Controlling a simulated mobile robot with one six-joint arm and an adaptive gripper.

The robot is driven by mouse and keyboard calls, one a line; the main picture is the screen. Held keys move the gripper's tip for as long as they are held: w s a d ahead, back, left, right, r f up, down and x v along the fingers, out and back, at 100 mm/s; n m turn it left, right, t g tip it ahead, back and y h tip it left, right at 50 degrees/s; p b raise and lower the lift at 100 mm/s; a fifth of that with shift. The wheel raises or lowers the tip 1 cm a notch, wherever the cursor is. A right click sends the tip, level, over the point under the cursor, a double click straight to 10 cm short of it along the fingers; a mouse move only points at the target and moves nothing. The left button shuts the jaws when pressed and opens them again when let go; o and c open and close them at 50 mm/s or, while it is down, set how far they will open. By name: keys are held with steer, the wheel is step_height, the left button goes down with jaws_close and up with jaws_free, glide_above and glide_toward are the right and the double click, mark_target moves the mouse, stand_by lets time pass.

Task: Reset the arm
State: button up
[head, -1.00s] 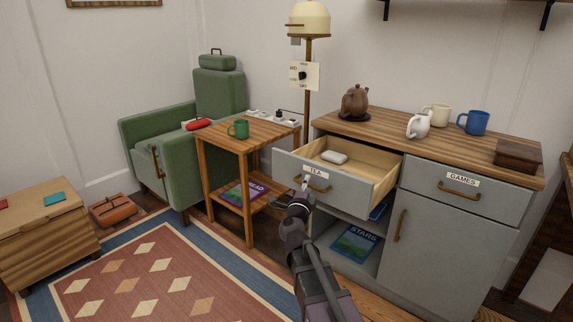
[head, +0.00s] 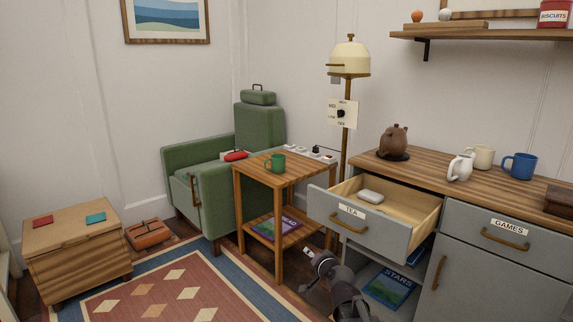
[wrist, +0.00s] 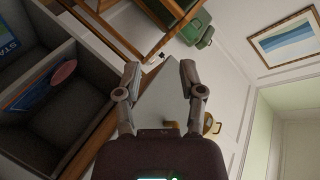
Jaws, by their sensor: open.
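My gripper (head: 310,255) is open and empty, low in front of the cabinet, just below the open drawer labelled TEA (head: 350,226). It is apart from the drawer's brass handle (head: 348,224). In the wrist view my gripper (wrist: 160,72) has its two fingers spread, with a pale grey panel behind them, probably the drawer front (wrist: 160,100). The drawer is pulled out and holds a small white object (head: 370,196).
The side table (head: 290,172) with a green mug (head: 275,163) stands close left of the drawer. The open cabinet shelf holds a STARS book (head: 390,287). The GAMES drawer (head: 507,232) is shut. The rug (head: 170,295) is clear floor to the left.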

steer(key=s+d+f+n+g+h, duration=0.1)
steer(key=s+d+f+n+g, duration=0.2)
steer(key=s, duration=0.4)
steer(key=s+d+f+n+g+h, duration=0.1)
steer(key=s+d+f+g+h, duration=0.15)
steer(key=s+f+g, duration=0.35)
steer(key=s+d+f+n+g+h, duration=0.1)
steer(key=s+d+f+n+g, duration=0.2)
steer(key=s, duration=0.4)
step_height(320, 180, up, 44)
steer(key=s+m+g+p, duration=0.1)
steer(key=s+p, duration=0.1)
steer(key=p, duration=4.2)
steer(key=shift+s+d+f+g, duration=0.2)
steer(key=shift+s+g, duration=0.1)
steer(key=shift+s, duration=0.1)
